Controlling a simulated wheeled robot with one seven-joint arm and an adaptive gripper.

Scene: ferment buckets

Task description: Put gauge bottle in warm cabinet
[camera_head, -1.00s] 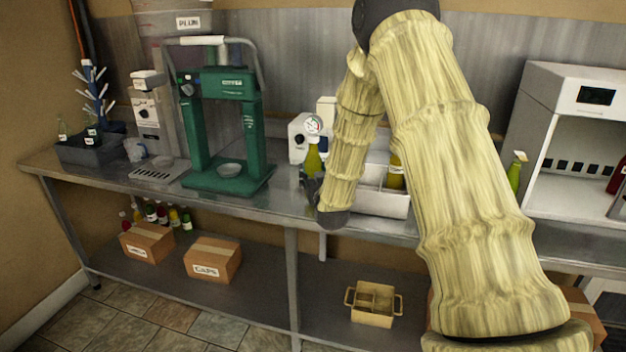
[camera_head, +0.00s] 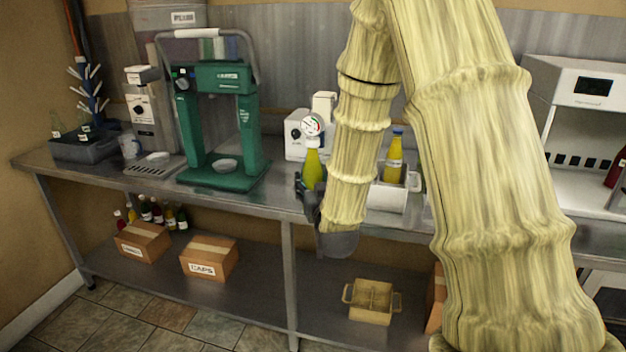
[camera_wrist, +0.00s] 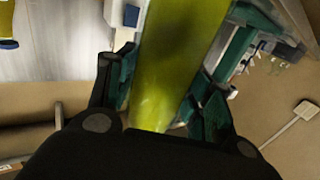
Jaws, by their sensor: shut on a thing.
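The gauge bottle (camera_head: 312,168) is yellow-green with a round white dial on top. It is upright, in front of the white machine on the bench. My gripper (camera_head: 311,192), partly hidden behind my arm, is shut on its lower part. In the wrist view my gripper (camera_wrist: 163,92) has a finger on each side of the yellow-green bottle (camera_wrist: 180,50). The warm cabinet (camera_head: 597,72) is the white box with a dark display at the right. Its front looks open, showing a pale interior; my arm hides its left part.
A white crate (camera_head: 388,198) with a blue-capped yellow bottle (camera_head: 394,160) stands right of the gauge bottle. A green press (camera_head: 220,180) stands left. A dark red bottle (camera_head: 616,168) shows at the cabinet's right. Boxes and a tan caddy (camera_head: 371,302) are on the lower shelf.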

